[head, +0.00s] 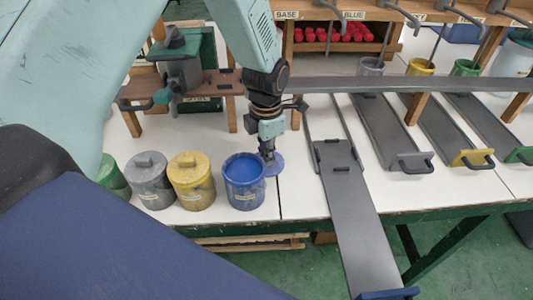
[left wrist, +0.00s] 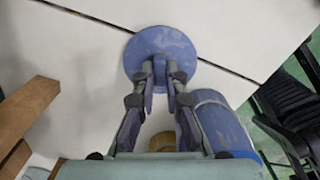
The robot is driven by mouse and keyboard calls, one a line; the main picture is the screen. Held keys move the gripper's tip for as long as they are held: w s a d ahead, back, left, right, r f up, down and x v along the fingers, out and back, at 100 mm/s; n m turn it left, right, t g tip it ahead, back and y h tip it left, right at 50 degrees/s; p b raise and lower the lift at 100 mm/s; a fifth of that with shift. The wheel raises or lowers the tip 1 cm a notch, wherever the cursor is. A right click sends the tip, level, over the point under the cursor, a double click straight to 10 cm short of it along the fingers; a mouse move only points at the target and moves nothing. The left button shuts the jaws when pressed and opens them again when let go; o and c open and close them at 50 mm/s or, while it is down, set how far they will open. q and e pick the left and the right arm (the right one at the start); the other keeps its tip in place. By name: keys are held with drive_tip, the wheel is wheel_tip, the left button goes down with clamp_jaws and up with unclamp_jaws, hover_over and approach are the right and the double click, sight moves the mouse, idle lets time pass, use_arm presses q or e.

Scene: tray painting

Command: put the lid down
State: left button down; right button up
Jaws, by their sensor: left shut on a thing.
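The blue lid (head: 277,166) is a round disc just right of the open blue pot (head: 244,188), which shows blue paint inside. My left gripper (head: 268,154) points down and is shut on the lid's knob. In the left wrist view the lid (left wrist: 158,43) lies beyond the fingertips (left wrist: 160,72), over the white table near a dark seam. The blue pot (left wrist: 220,122) is at the right there. I cannot tell whether the lid touches the table. My right gripper is not in view.
Lidded yellow (head: 191,182), grey (head: 150,182) and green (head: 113,177) pots stand left of the blue pot. A long grey tray (head: 350,205) lies to the right, overhanging the front edge. The white table (head: 298,190) is clear between the blue pot and that tray.

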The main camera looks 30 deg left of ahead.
use_arm(q)
drive_tip(key=shift+w, duration=0.15)
drive_tip(key=shift+f, duration=0.1)
drive_tip(key=c, duration=1.7)
unclamp_jaws()
drive_tip(key=shift+s, duration=0.2)
drive_tip(key=shift+c, duration=0.2)
drive_tip(key=o, duration=0.3)
drive_tip(key=shift+w, duration=0.15)
drive_tip(key=shift+o, duration=0.2)
wheel_tip(320, 180, up, 12)
drive_tip(key=p, duration=0.2)
drive_tip(key=shift+r+p, duration=0.25)
drive_tip(key=shift+p, duration=0.1)
